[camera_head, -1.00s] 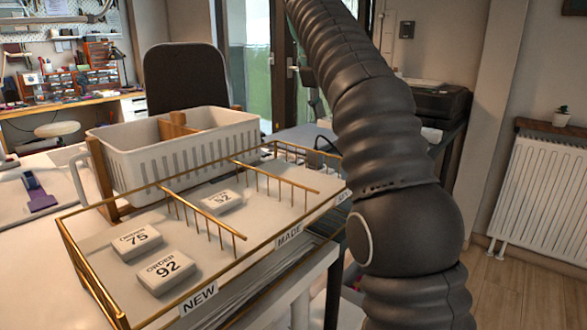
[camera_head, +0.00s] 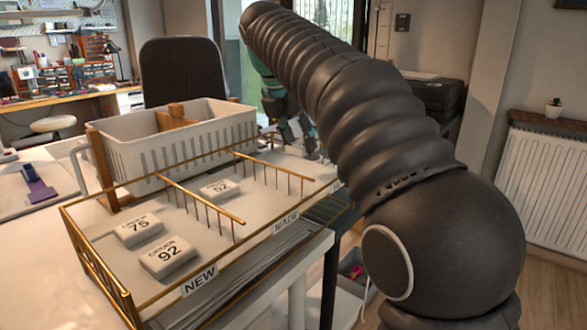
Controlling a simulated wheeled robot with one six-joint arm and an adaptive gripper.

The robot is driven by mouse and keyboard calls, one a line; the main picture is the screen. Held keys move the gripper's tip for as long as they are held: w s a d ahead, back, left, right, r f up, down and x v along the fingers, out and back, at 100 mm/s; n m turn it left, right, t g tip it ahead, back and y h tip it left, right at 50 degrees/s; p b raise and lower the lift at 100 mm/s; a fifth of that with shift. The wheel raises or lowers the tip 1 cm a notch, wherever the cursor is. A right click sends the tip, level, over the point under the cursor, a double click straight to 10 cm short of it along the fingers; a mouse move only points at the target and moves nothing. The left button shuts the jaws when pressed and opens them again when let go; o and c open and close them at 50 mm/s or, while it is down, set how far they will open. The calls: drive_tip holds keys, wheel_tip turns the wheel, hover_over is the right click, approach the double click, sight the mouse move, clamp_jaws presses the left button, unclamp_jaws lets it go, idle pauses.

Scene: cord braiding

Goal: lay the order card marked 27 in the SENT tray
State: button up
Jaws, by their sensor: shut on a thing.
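The gold wire tray (camera_head: 95,275) stands on the table, split by wire dividers. Its front labels read NEW and MADE; the label of the third, right-hand compartment is almost wholly hidden by my arm. White order cards 75 (camera_head: 138,230) and 92 (camera_head: 168,257) lie in NEW. A card that seems to read 52 (camera_head: 221,189) lies in MADE. No card marked 27 shows. My gripper (camera_head: 303,140) is partly in view over the far right end of the tray, beyond the MADE compartment. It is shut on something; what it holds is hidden.
A white slotted basket (camera_head: 215,142) with a wooden piece inside stands behind the tray. A dark chair (camera_head: 183,70) is behind it. A purple item (camera_head: 40,190) lies on the table at left. My arm covers the tray's right end.

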drive_tip(key=shift+s+a+f, duration=0.4)
drive_tip(key=shift+s+f, duration=0.2)
drive_tip(key=shift+s, duration=0.05)
drive_tip(key=shift+f+b, duration=1.35)
drive_tip(key=shift+f, duration=0.55)
drive_tip(key=shift+f, duration=0.15)
drive_tip(key=o, duration=0.8)
drive_tip(key=shift+o, duration=0.2)
drive_tip(key=p+v, duration=0.2)
drive_tip(key=v, duration=1)
drive_tip(key=shift+r+p, duration=0.2)
drive_tip(key=shift+p, duration=0.15)
drive_tip(key=shift+w, duration=0.1)
